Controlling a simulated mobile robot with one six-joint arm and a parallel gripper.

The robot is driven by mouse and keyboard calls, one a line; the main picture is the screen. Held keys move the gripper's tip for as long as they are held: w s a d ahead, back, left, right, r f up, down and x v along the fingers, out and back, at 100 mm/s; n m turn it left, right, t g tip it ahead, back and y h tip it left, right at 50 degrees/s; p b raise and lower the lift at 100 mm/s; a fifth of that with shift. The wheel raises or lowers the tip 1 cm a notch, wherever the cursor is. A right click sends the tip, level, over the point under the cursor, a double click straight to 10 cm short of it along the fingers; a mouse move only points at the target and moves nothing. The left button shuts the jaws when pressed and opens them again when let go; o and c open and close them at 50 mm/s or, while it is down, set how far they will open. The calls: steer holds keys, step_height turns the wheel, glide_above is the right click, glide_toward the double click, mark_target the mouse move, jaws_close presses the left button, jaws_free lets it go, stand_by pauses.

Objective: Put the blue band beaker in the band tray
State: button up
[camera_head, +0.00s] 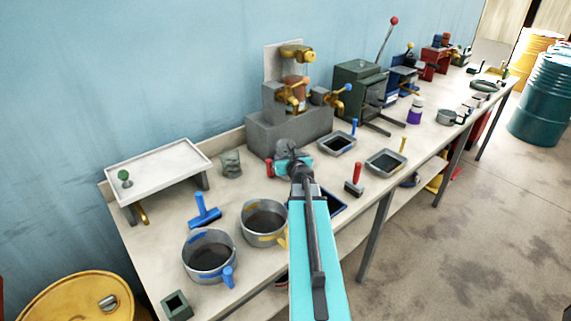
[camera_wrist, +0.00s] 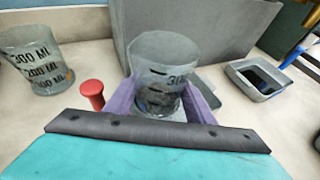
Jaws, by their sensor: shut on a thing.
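My gripper (camera_wrist: 162,104) is shut on a clear graduated beaker (camera_wrist: 164,62), with a purple finger on each side of it. The beaker looks upright; no blue band shows on it, and I cannot tell whether its base touches the bench. In the head view my gripper (camera_head: 290,160) is in front of the grey block, mostly hidden by my arm. A tray with a blue post (camera_head: 337,144) lies to its right and also shows in the wrist view (camera_wrist: 240,72). A tray with a yellow post (camera_head: 386,162) lies further right. I cannot tell which is the band tray.
Another graduated beaker (camera_wrist: 32,58) stands to the left, also in the head view (camera_head: 231,164). A red peg (camera_wrist: 92,94) stands close by. The grey block (camera_head: 262,136) carries a brass fixture. Two pots (camera_head: 210,272) (camera_head: 246,236) stand near the front. A white raised tray (camera_head: 160,170) is at left.

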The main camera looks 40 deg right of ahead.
steer(key=shift+f, duration=1.15)
steer(key=shift+f, duration=0.15)
steer(key=o, duration=0.9)
